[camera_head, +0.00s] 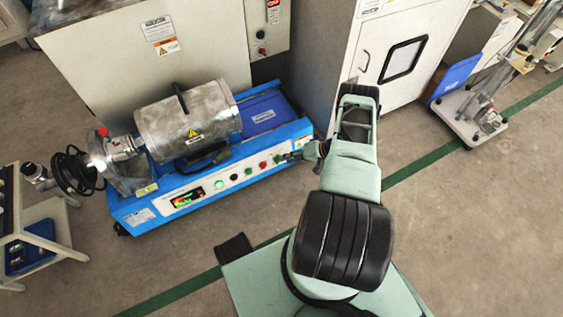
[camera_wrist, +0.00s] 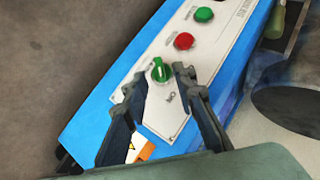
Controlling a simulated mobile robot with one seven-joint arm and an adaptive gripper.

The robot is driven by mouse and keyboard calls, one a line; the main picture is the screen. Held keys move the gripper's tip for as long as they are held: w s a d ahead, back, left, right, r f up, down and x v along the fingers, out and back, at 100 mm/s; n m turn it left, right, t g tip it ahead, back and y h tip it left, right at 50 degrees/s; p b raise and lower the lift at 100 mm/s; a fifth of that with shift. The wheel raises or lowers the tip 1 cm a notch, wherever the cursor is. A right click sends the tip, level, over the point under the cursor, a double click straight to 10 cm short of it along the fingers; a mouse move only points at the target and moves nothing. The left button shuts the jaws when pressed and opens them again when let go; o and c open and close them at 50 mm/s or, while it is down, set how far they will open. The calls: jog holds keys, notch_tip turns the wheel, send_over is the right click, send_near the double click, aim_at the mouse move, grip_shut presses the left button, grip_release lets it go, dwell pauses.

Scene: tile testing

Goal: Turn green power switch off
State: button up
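The green power switch (camera_wrist: 161,69) is a round rotary knob with a raised grip bar, on the white panel of the blue machine. In the wrist view its bar stands nearly in line with the fingers, and a label is printed beside it. My gripper (camera_wrist: 159,76) is open, with one dark finger to each side of the knob. The fingertips seem close to the knob; I cannot tell whether they touch it. In the head view my gripper (camera_head: 304,153) is at the right end of the panel, by the switch (camera_head: 277,159).
A red button (camera_wrist: 184,41) and a green button (camera_wrist: 204,14) sit beside the switch along the panel. The blue machine (camera_head: 165,211) carries a metal cylinder (camera_head: 188,118). A grey cabinet (camera_head: 338,45) stands behind.

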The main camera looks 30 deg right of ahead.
jog(key=shift+b+x, duration=0.4)
jog(key=shift+x, duration=1.75)
jog(key=shift+c, duration=0.4)
grip_shut()
